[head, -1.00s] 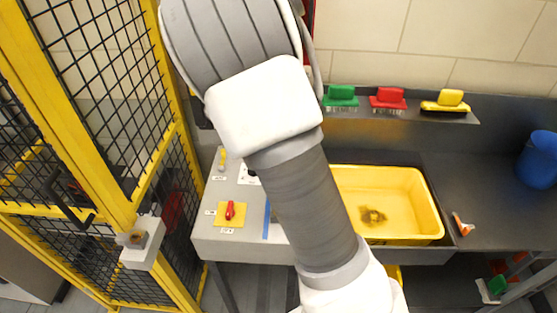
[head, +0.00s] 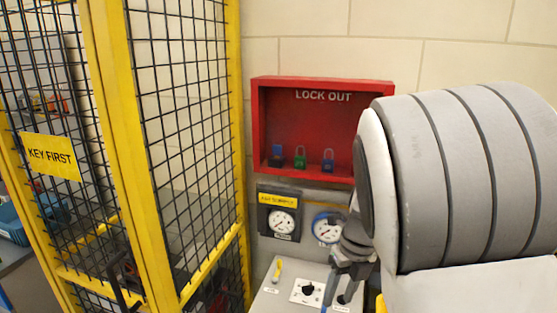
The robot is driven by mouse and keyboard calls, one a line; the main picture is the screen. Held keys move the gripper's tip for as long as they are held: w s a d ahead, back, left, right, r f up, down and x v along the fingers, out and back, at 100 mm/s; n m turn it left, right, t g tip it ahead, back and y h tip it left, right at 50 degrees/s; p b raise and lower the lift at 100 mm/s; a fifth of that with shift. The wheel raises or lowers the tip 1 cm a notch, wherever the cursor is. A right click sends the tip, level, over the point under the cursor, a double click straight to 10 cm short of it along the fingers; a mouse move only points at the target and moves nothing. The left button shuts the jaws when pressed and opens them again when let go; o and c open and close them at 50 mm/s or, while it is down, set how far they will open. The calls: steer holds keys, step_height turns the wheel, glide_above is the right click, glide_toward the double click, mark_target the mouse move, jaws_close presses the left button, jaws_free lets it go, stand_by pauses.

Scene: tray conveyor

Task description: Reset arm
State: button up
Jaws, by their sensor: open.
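My arm fills the right side of the head view, its large grey ribbed joint close to the camera. My gripper (head: 341,293) shows beyond it, pointing down just in front of the grey control panel (head: 268,299). Its two fingers are apart, with nothing visible between them. Its lower end comes close to a black knob on the panel; I cannot tell if they touch. A second black rotary switch (head: 308,289) on a white plate and a small yellow lever (head: 277,270) sit to its left.
A yellow-framed mesh cage (head: 190,120) with a "KEY FIRST" sign (head: 51,157) stands at left. A red lock out box (head: 320,125) with several padlocks hangs on the tiled wall. Below it are two gauges (head: 282,222) (head: 326,228). My arm hides the right side.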

steer(key=s+r+n+t+b, duration=0.1)
steer(key=s+n, duration=0.4)
steer(key=n, duration=0.6)
steer(key=s+r+n+t+h+b, duration=0.1)
steer(key=s+r+n+t+b, duration=0.1)
steer(key=s+n, duration=0.4)
steer(key=s+r+n+t+b, duration=0.2)
steer(key=s+r+n, duration=0.2)
steer(key=n, duration=1.1)
steer(key=shift+s+d+n+h+b, duration=0.3)
steer(key=shift+s+d+n, duration=0.1)
steer(key=shift+s, duration=0.6)
steer(key=shift+a+r, duration=0.1)
steer(key=shift+a, duration=0.05)
